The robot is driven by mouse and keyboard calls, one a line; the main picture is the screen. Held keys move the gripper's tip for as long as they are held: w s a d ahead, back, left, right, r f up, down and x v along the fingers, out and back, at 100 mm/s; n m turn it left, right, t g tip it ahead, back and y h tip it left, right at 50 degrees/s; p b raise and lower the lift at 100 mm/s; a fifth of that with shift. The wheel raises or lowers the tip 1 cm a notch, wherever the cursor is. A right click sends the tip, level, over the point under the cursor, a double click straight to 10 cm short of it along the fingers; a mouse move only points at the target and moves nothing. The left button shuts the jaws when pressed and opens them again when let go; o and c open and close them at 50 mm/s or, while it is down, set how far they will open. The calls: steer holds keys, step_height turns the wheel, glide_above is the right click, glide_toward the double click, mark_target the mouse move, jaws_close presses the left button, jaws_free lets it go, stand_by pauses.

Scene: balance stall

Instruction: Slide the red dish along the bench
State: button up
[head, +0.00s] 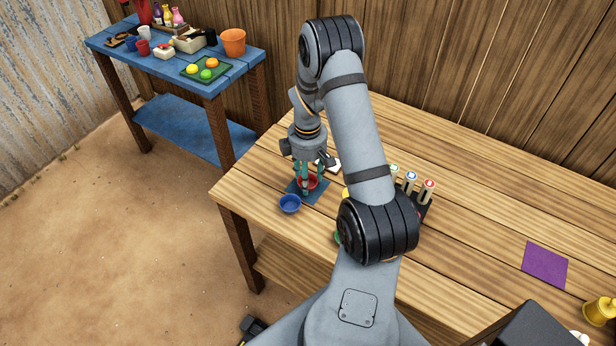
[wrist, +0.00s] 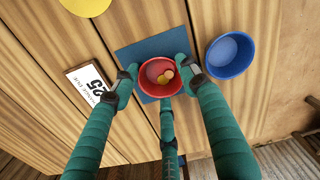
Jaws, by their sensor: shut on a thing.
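The red dish (wrist: 148,84) sits on a blue square mat (wrist: 142,52) on the wooden bench. Two small round things, one yellowish and one brownish, lie inside it. My gripper (wrist: 156,84) has its green fingers at the dish's rim on both sides, shut on it, with a third finger below it in the wrist view. In the head view the red dish (head: 312,182) shows partly behind the fingers of my gripper (head: 308,178), at the bench's left end. Its underside is hidden, so I cannot tell whether it touches the mat.
A blue bowl (head: 290,204) stands just beside the mat, near the bench edge. A white card (wrist: 91,84) lies on the other side. A rack of colored-topped items (head: 411,190) and a purple square (head: 545,265) are further right. My arm hides part of the bench.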

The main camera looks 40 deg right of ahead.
steer(key=o, duration=1.2)
steer(key=shift+r, duration=0.1)
step_height(320, 180, up, 12)
steer(key=shift+f, duration=0.1)
step_height(320, 180, down, 12)
stand_by(0.7)
